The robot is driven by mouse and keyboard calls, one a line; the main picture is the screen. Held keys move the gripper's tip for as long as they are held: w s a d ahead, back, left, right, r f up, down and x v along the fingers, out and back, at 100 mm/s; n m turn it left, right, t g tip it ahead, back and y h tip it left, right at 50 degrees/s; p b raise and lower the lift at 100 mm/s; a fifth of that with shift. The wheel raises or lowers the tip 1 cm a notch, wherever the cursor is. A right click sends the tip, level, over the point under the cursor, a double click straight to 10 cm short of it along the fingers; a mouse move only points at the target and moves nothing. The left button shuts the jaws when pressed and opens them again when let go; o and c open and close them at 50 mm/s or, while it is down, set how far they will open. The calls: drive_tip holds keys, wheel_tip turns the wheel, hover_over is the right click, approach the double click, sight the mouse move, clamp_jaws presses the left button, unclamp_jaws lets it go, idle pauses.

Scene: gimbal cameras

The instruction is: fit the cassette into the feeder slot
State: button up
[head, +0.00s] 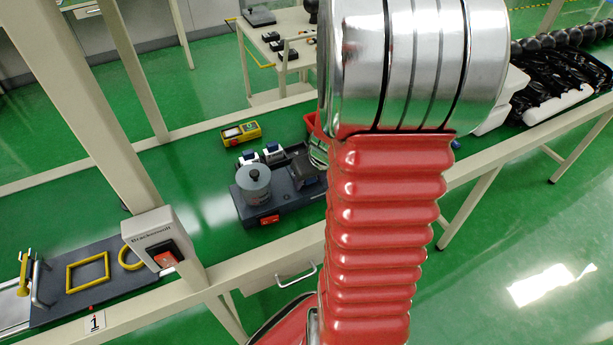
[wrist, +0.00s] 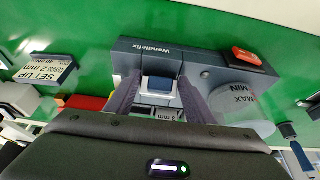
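The feeder is a dark grey block marked "Wendlefix" (wrist: 170,48), seen across the upper middle of the wrist view; its base also shows on the bench in the head view (head: 291,207). My gripper (wrist: 158,83) is over it, with one dark finger on each side of a white piece with a blue top (wrist: 158,82), which looks like a cassette. Whether the fingers touch this piece, or it sits in the slot, I cannot tell. A label ending in "mm" shows below it. In the head view my red arm hides the gripper.
A clear cylinder (wrist: 245,108) and orange-red switch (wrist: 248,60) stand right of the fingers. A block labelled "SET UP 2 mm" (wrist: 44,68) lies left. In the head view, a yellow device (head: 241,133) lies behind the feeder and a post with a switch box (head: 160,240) stands left.

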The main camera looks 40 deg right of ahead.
drive_tip(key=c, duration=0.8)
drive_tip(key=shift+o, duration=0.2)
drive_tip(key=shift+r, duration=0.1)
wheel_tip(320, 180, up, 10)
drive_tip(key=shift+f, duration=0.1)
idle(0.4)
